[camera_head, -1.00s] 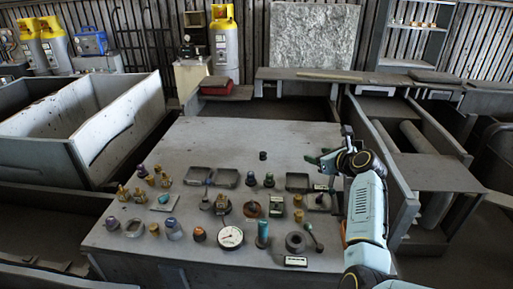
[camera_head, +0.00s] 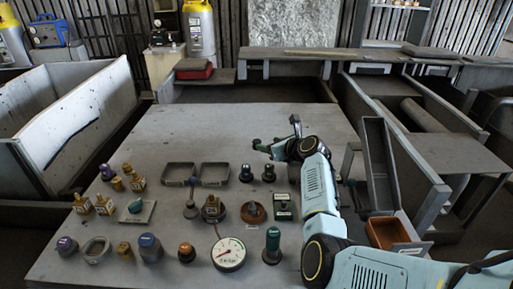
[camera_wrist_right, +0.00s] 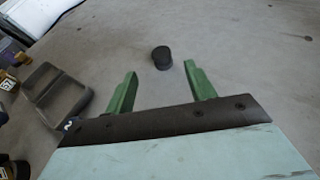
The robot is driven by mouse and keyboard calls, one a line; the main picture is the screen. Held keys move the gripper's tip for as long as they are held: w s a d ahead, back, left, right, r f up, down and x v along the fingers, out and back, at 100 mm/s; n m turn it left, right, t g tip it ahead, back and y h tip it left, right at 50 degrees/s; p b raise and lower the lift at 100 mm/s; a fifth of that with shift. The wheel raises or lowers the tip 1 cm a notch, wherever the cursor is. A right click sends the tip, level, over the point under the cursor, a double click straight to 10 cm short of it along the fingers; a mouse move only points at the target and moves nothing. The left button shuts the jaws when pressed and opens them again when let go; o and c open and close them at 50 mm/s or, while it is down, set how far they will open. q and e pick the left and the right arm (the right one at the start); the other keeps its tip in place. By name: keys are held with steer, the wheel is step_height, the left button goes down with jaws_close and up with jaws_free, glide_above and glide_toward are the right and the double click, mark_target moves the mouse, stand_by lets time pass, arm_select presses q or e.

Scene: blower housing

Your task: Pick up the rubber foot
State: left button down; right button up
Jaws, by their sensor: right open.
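The rubber foot appears to be the small black cylinder (camera_wrist_right: 162,57) standing on the bare grey tabletop in the right wrist view. My right gripper (camera_wrist_right: 160,72) is open, with its two green fingers apart. The cylinder shows just beyond the fingertips, between their lines, and is not held. In the head view my right gripper (camera_head: 264,147) is over the far middle of the table, and I cannot make out the cylinder there; the gripper seems to cover it. My left gripper is not in view.
Square dark trays (camera_head: 179,174) lie left of my right gripper. Dark-topped knobs (camera_head: 246,173), brass fittings (camera_head: 104,205), a round gauge (camera_head: 228,254) and a teal cylinder (camera_head: 272,245) crowd the nearer table. The far tabletop (camera_head: 200,125) is clear. An open brown bin (camera_head: 393,232) is at right.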

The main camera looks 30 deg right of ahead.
mark_target(259, 142)
steer(key=shift+b+x, duration=0.65)
steer(key=shift+x, duration=1.15)
steer(key=shift+w+f+b, duration=0.4)
steer(key=shift+w+b, duration=0.05)
steer(key=shift+w, duration=0.1)
steer(key=shift+b+x, duration=0.8)
steer(key=shift+x, duration=0.25)
steer(key=shift+b+x, duration=0.65)
steer(key=shift+x, duration=0.2)
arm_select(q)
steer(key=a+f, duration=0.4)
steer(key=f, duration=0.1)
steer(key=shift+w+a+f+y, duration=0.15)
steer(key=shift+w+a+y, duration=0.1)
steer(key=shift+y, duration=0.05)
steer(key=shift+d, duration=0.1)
arm_select(e)
steer(key=shift+c, duration=0.4)
